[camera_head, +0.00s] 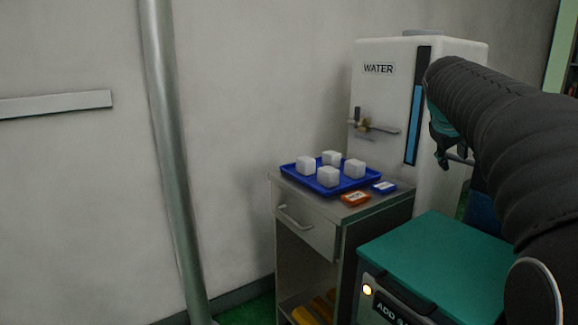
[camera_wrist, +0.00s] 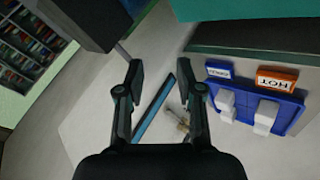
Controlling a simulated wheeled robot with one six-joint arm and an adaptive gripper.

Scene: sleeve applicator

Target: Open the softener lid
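The softener box has a flat teal lid (camera_head: 438,252) lying level on top, in the lower right of the head view. Its dark front (camera_head: 385,300) carries a yellow lit button and lettering that starts "ADD S"; the rest is cut off. My gripper (camera_head: 447,148) is above and behind the lid in that view, in front of the water tank and partly hidden by my arm. In the wrist view my gripper (camera_wrist: 162,82) has its two fingers apart with nothing held between them. A teal surface, apparently the lid (camera_wrist: 250,9), shows at the top right there.
A white water tank (camera_head: 385,82) with a tap and blue level strip stands behind. A grey cabinet (camera_head: 305,228) beside the box bears a blue tray (camera_head: 287,170) of white cubes, an orange tag (camera_head: 355,198) and a blue tag (camera_head: 384,187). A pipe (camera_head: 170,150) stands left.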

